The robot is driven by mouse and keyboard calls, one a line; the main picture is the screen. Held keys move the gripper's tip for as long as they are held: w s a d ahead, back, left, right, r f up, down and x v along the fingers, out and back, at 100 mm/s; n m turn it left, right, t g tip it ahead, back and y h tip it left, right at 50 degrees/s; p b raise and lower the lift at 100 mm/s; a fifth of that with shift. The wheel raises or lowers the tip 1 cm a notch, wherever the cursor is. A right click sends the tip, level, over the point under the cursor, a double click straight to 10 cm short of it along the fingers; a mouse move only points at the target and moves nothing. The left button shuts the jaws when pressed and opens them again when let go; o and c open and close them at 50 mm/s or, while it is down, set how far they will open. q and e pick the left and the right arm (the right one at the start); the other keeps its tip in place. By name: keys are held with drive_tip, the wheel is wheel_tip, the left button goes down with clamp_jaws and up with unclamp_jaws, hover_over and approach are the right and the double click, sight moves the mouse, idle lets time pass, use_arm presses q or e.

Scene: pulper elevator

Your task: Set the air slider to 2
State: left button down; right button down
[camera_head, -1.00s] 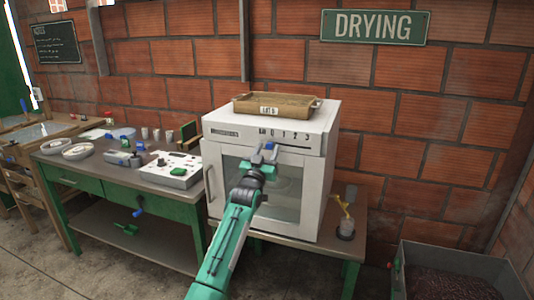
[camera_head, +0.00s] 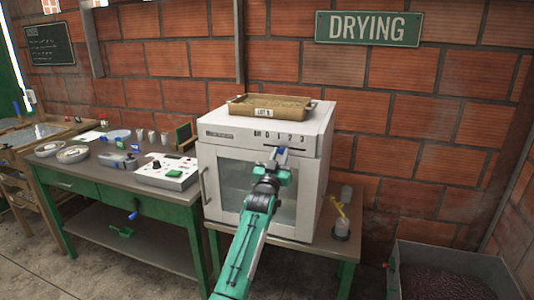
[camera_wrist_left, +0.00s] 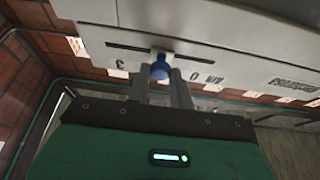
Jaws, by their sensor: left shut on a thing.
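The white dryer oven (camera_head: 222,150) has an air slider on its upper front panel, a horizontal slot with marks AIR, 0, 1, 2, 3 (camera_head: 280,135) above it. The blue slider knob (camera_head: 283,150) is near the 1, perhaps slightly to its right. My left gripper (camera_head: 277,159) is at the panel, its fingers closed around the knob. In the left wrist view, the blue knob (camera_wrist_left: 160,67) shows between the two fingertips (camera_wrist_left: 161,80); the 3 and the 0 are visible, while the marks between them are hidden. My right gripper is out of view.
A wooden tray (camera_head: 268,106) labelled LOT 5 sits on top of the oven. A green workbench (camera_head: 90,166) with a control box (camera_head: 166,174) and cups stands to the left. A grey bin (camera_head: 450,262) is at the lower right. A jar with a yellow handle (camera_head: 341,226) stands beside the oven.

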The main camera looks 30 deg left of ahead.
use_arm(q)
drive_tip(key=shift+w+d, duration=0.2)
drive_tip(key=shift+d, duration=0.75)
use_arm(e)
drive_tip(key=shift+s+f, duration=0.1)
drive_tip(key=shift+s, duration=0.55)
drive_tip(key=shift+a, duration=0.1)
use_arm(q)
drive_tip(key=c, duration=1.2)
unclamp_jaws()
drive_tip(key=shift+c, duration=0.2)
drive_tip(key=b+v, duration=0.2)
drive_tip(key=v, duration=1.2)
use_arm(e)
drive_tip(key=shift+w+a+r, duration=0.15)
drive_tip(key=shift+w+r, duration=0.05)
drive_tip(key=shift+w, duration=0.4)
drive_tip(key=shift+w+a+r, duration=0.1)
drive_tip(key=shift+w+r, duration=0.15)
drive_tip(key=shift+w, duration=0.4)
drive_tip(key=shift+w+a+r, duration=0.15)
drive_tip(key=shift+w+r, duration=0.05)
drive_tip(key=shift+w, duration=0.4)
